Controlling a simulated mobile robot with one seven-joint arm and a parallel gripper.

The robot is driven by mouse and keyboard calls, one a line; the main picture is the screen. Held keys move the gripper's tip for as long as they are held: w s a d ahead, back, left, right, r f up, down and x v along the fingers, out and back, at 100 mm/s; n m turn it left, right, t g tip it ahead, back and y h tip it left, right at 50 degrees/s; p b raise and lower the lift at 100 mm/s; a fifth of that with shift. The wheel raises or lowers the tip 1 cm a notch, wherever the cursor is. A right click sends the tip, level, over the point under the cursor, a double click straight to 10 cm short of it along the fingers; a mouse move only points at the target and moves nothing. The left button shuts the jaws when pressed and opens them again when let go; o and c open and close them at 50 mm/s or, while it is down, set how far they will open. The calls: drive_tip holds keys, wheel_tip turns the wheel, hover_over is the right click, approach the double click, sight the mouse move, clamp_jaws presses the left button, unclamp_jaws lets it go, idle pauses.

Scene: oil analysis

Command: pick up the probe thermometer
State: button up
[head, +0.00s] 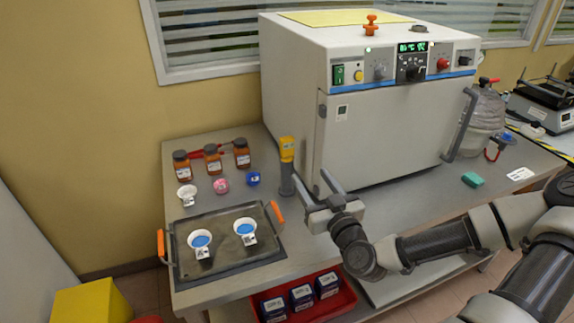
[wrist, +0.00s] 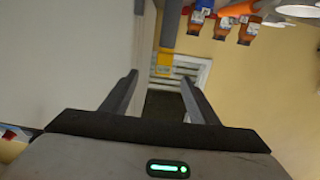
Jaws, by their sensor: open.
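The probe thermometer (head: 287,150) has a yellow head and stands upright in a grey cylindrical holder (head: 286,182) on the bench, left of the oven. My gripper (head: 308,174) is open and empty, just right of and in front of it, with the fingers pointing towards it. In the wrist view, which looks upside down, the yellow head (wrist: 165,62) shows just beyond the fingertips of my gripper (wrist: 158,79), roughly in line with the gap. The probe is hidden in the holder.
The white oven (head: 390,130) stands close on the right. Several brown bottles (head: 212,160) and small dishes stand to the left. A tray (head: 180,262) with orange handles (head: 277,211) and two blue-filled dishes lies in front. A red bin (head: 340,305) is below.

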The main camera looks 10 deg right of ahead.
drive_tip(key=b, duration=0.1)
drive_tip(key=f+b, duration=0.1)
drive_tip(key=b, duration=0.1)
drive_tip(key=shift+w, duration=0.2)
drive_tip(key=b, duration=0.7)
approach(289, 153)
drive_tip(key=w, duration=0.2)
drive_tip(key=shift+w+a, duration=0.25)
drive_tip(key=shift+w, duration=0.8)
drive_tip(key=shift+w+a, duration=0.3)
drive_tip(key=shift+w, duration=0.8)
drive_tip(key=shift+w+a, duration=0.25)
drive_tip(key=shift+w, duration=0.8)
drive_tip(key=c, duration=1.2)
drive_tip(key=shift+o, duration=0.2)
drive_tip(key=shift+r, duration=0.1)
